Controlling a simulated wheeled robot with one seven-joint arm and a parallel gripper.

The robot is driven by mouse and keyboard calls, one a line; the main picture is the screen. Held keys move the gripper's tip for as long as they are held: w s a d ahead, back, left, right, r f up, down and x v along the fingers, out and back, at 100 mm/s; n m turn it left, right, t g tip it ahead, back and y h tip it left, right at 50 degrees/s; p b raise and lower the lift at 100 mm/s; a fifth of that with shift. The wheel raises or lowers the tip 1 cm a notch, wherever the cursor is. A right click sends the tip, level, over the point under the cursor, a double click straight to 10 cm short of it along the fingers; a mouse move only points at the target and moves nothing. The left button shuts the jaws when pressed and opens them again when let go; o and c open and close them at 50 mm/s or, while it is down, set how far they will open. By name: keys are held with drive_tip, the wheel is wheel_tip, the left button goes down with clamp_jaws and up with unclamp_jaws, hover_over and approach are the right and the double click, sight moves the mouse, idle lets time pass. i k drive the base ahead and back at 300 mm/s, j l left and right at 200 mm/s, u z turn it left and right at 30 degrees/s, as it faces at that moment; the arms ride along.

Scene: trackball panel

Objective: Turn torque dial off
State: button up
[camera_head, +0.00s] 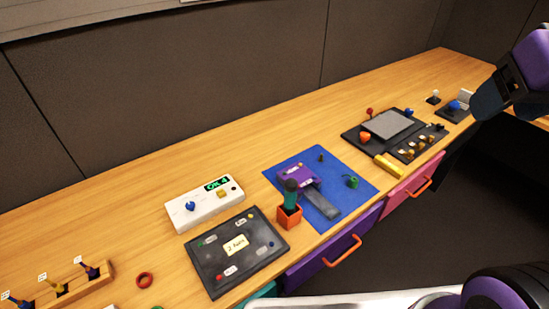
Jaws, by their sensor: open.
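A white box (205,204) with a small green-lit display (217,184) stands on the wooden bench, left of the middle. A blue dial (190,206) sits on its top, with a yellow button (221,194) to the right. No label marks the torque dial; this blue dial looks the likeliest, but I cannot be sure. The display text is too small to read surely. My gripper (489,100) is open at the upper right, far from the white box and above the right end of the bench. Its fingertips are dark and partly hard to make out.
A dark panel (222,276) with small coloured parts lies before the box. A blue mat (345,175) carries a purple device. A black panel (353,138) with a grey pad and knobs lies farther right. A tool rack (105,272) and red ring (144,280) are at left.

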sight(190, 206)
drive_tip(key=k+j+u, duration=0.1)
drive_tip(key=u, duration=1.05)
drive_tip(key=i, duration=0.2)
